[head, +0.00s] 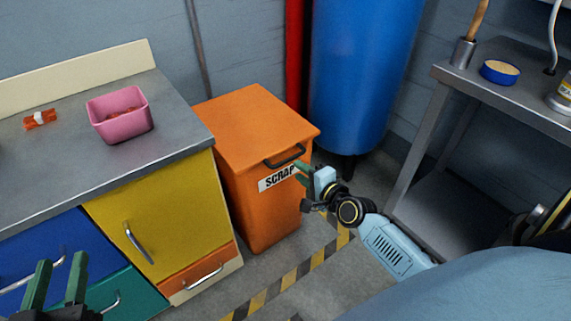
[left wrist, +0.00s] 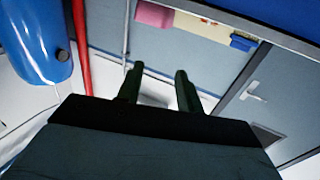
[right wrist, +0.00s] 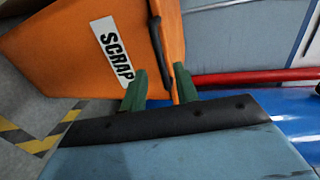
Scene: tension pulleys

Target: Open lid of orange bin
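The orange bin (head: 262,205) with a white "SCRAP" label stands between the cabinet and the blue tank. Its flat orange lid (head: 255,118) is down, with a dark bar handle (head: 285,157) at its front edge. My right gripper (head: 302,172) is at the right end of this handle. In the right wrist view, the right gripper (right wrist: 160,92) has its green fingers apart, with the lid's edge and handle (right wrist: 156,42) between or just beyond them; contact cannot be told. My left gripper (head: 57,283) is open and empty in front of the cabinet, far from the bin.
A grey counter (head: 60,150) over coloured cabinets stands left of the bin, with a pink tub (head: 120,115) on it. The blue tank (head: 362,75) and red pipe (head: 294,55) stand behind. A metal table (head: 500,100) is at the right.

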